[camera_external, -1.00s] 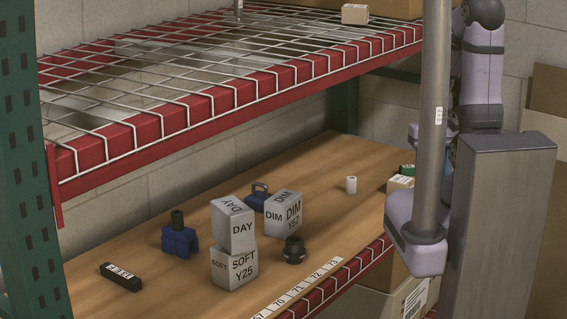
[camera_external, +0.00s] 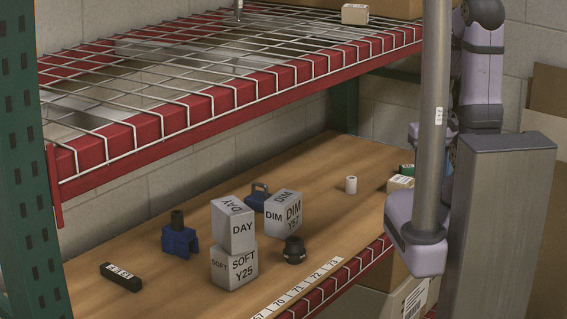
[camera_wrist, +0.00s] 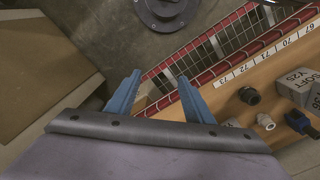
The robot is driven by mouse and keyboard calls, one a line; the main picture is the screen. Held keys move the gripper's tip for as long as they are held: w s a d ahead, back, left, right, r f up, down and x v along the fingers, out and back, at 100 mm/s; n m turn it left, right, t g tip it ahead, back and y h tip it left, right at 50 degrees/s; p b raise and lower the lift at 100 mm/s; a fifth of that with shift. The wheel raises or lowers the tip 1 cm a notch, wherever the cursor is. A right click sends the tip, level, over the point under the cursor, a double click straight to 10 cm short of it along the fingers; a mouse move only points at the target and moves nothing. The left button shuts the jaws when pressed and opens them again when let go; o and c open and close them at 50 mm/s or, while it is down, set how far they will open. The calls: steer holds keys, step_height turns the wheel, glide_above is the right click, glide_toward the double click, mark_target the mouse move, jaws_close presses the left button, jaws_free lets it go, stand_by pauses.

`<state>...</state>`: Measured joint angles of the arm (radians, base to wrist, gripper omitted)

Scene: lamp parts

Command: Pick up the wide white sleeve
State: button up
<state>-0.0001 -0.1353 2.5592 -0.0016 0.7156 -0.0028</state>
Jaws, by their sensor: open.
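The wide white sleeve is most likely the small white cylinder (camera_external: 351,186) standing upright on the wooden shelf, toward its back right in the external view. It also shows at the right of the wrist view (camera_wrist: 265,121), beside a black collar. My gripper (camera_wrist: 159,76) is open and empty in the wrist view, its two blue fingers spread apart. It is well to the left of the sleeve there, over the area in front of the shelf edge. In the external view the fingers cannot be made out behind the post.
Grey boxes marked DAY, SOFT (camera_external: 234,267) and DIM (camera_external: 283,213), the black collar (camera_external: 294,250), blue brackets (camera_external: 180,241) and a black bar (camera_external: 121,277) stand left of the sleeve. A small carton (camera_external: 400,183) is to its right. A wire shelf (camera_external: 230,75) hangs above.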

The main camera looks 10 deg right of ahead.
steer(key=w+a+f+t+b, duration=0.1)
steer(key=w+f+t+b, duration=0.3)
steer(key=w, duration=0.6)
steer(key=w+a+f+t+b, duration=0.1)
steer(key=w+f+t+b, duration=0.1)
steer(key=w+f+b, duration=0.7)
steer(key=n+t+y+b, duration=0.2)
steer(key=t+b, duration=0.4)
steer(key=t, duration=0.1)
glide_toward(354, 181)
steer(key=w+f, duration=0.2)
steer(key=w, duration=0.1)
steer(key=shift+a+f, duration=0.1)
steer(key=shift+f, duration=0.15)
steer(key=shift+w+a+r, duration=0.15)
steer(key=shift+w+a, duration=0.05)
steer(key=shift+w, duration=0.35)
steer(key=shift+x, duration=1)
steer(key=shift+w, duration=0.1)
steer(key=shift+p+x, duration=0.45)
steer(key=shift+x, duration=2)
steer(key=shift+a+r, duration=0.1)
steer(key=shift+r, duration=0.05)
steer(key=c, duration=1.1)
